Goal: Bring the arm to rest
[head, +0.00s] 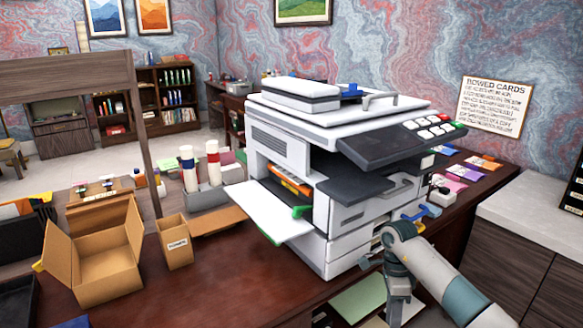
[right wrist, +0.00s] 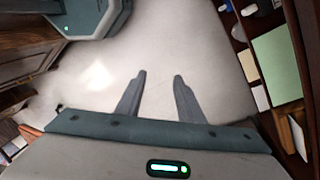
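My right arm (head: 432,268) comes in from the lower right in the head view and bends down in front of the copier's right front corner. Its gripper is hidden or below the frame there. In the right wrist view my right gripper (right wrist: 158,76) has its two fingers apart, with nothing between them. Pale floor (right wrist: 155,40) lies beyond the fingertips. My left arm and left gripper show in neither view.
A large copier (head: 330,175) stands on the dark desk (head: 225,285), its white tray (head: 265,210) sticking out. An open cardboard box (head: 95,270) is at left. A green sheet (head: 360,302) lies low near my arm and shows in the wrist view (right wrist: 277,66). A grey-topped cabinet (head: 535,215) stands at right.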

